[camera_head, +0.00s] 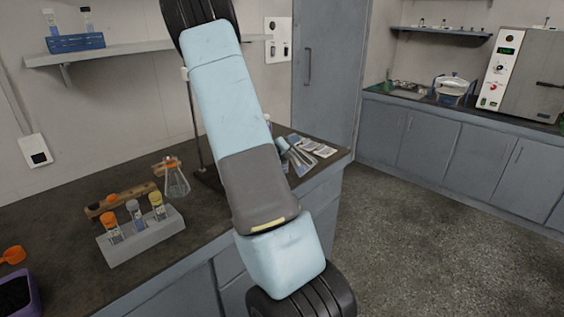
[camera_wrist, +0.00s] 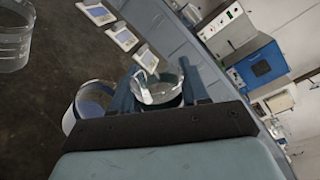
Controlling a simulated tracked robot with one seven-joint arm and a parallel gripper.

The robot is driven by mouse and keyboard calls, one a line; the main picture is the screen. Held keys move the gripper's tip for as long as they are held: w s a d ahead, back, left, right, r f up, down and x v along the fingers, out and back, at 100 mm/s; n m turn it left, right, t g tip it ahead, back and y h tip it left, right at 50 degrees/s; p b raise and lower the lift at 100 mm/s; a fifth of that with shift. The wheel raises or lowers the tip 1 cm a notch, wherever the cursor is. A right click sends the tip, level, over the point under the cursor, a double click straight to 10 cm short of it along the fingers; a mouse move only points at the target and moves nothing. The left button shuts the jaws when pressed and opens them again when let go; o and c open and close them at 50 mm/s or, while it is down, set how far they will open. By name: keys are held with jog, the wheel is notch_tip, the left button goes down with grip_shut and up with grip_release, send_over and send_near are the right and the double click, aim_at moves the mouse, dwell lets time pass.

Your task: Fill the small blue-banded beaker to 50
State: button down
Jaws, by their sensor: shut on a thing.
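In the wrist view my gripper (camera_wrist: 161,84) is shut on a clear glass beaker (camera_wrist: 158,92) with a pouring lip, held between the two fingers. Its lower part is hidden by my gripper, and I cannot make out a band, marks or a liquid level. A second glass vessel (camera_wrist: 82,108) with a bluish tint stands just left of the fingers, partly hidden behind my gripper. I cannot tell which of the two is the small blue-banded beaker. A larger clear glass vessel (camera_wrist: 14,42) is at the upper left. My gripper does not show in the head view.
Three white devices with pale screens (camera_wrist: 122,36) stand in a row in the wrist view. The head view shows a grey rack with capped vials (camera_head: 143,236), a conical flask (camera_head: 176,181), an orange scoop (camera_head: 13,255) and a purple tray (camera_head: 35,307) on the dark counter.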

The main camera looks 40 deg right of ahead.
jog(key=shift+r+n+p, duration=0.25)
jog(key=shift+n+p, duration=0.55)
dwell(1.8)
jog(key=shift+w+n+g+p, duration=0.15)
jog(key=shift+n+g+p, duration=0.15)
jog(key=shift+n+p, duration=0.5)
dwell(1.7)
jog(key=shift+w+r+n+p, duration=0.15)
jog(key=shift+n+p, duration=0.55)
jog(key=shift+p, duration=0.05)
dwell(1.7)
dwell(0.5)
